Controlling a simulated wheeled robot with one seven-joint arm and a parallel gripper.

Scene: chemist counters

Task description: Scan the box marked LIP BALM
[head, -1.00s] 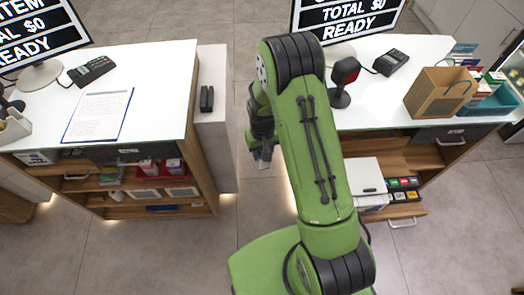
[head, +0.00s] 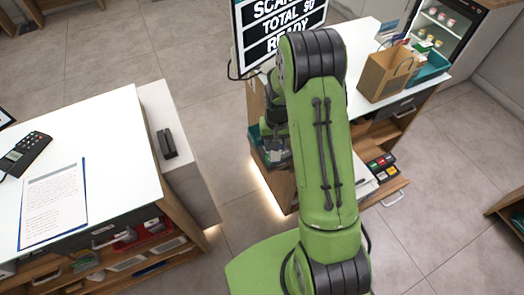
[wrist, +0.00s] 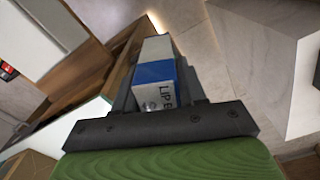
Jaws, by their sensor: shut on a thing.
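The LIP BALM box (wrist: 158,78), white with a blue band, is held between the fingers of my gripper (wrist: 157,90) in the wrist view. Its lettering is partly cut off by the gripper. In the head view my gripper (head: 277,152) hangs beside the end of the right counter, partly behind my green arm. The screen (head: 283,25) on that counter reads SCAN, TOTAL $0 and READY, with part of the top line out of frame. The scanner is not visible now; my arm covers that part of the counter.
The left counter (head: 112,143) holds a card terminal (head: 25,152) and a clipboard (head: 54,204). A grey floor gap lies between the counters.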

